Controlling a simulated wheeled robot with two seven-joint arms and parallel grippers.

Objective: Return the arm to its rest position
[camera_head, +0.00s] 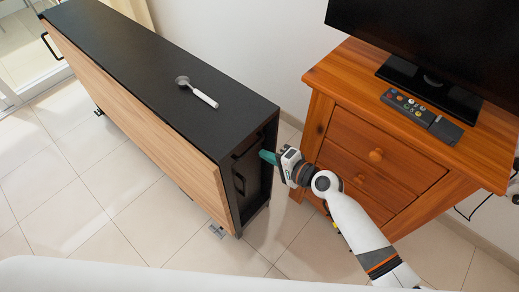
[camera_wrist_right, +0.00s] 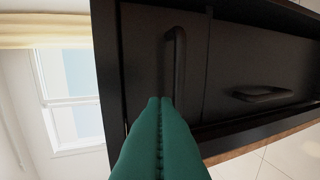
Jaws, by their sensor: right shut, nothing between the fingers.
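My right arm (camera_head: 358,228) comes in from the lower right in the head view. Its gripper (camera_head: 264,156) has green fingers and points left at the narrow end of the black and wood cabinet (camera_head: 150,50). In the right wrist view the green fingers (camera_wrist_right: 160,103) are closed together with nothing between them. Their tips overlap the lower part of a black bar handle (camera_wrist_right: 175,60) on the cabinet's dark end. I cannot tell whether they touch it. My left gripper is not in view.
A brush-like tool with a white handle (camera_head: 204,97) lies on the cabinet top. A wooden drawer chest (camera_head: 385,150) stands close to my right arm, bearing a television (camera_head: 440,40) and a remote (camera_head: 409,106). A second handle (camera_wrist_right: 263,94) shows in the wrist view. Tiled floor (camera_head: 100,200) is clear at left.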

